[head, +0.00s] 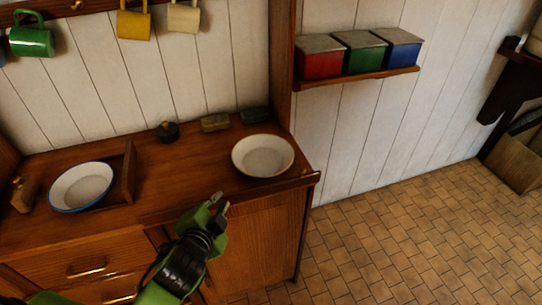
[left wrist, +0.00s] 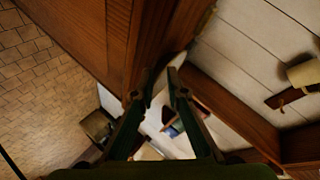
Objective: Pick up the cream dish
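The cream dish (head: 263,157) is a shallow round dish with a thin darker rim. It sits upright near the right end of the wooden counter in the head view. My left gripper (head: 219,203) is in front of the counter's front edge, lower left of the dish and apart from it. In the left wrist view its two fingers (left wrist: 155,85) are spread, and I see nothing held between them. I cannot surely make out the dish in that view. My right gripper is not in view.
A blue-rimmed white dish (head: 82,186) stands on the counter's left. Small dark items, including a tin (head: 215,123), line the back. A raised wooden rail (head: 297,181) runs along the front right edge. Mugs (head: 134,23) hang above; a shelf (head: 360,78) holds coloured boxes.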

